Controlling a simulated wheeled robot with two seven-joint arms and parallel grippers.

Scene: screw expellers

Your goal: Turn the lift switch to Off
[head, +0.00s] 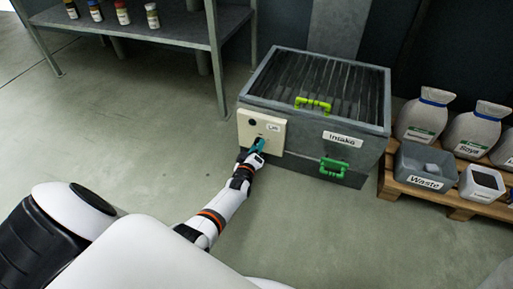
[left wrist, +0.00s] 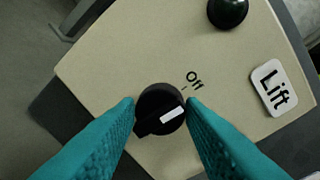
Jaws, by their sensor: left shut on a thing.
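The lift switch (left wrist: 154,101) is a round black knob with a raised bar and a white pointer mark, on a beige panel (head: 270,122). In the left wrist view the white mark points right and slightly up, lower than the "Off" label (left wrist: 194,80) and its tick. A "Lift" label (left wrist: 273,88) is at the right of the panel. My left gripper (head: 258,145) has its teal fingers on either side of the knob, shut on it; they also show in the left wrist view (left wrist: 161,112). In the head view the gripper covers the knob. My right gripper is out of view.
The panel is on the front of a grey intake box (head: 309,122) with a slatted top and green handles (head: 334,168). A grey shelf (head: 180,27) with small bottles stands back left. A waste bin (head: 424,184) and white containers sit on a pallet at right. The floor in front is clear.

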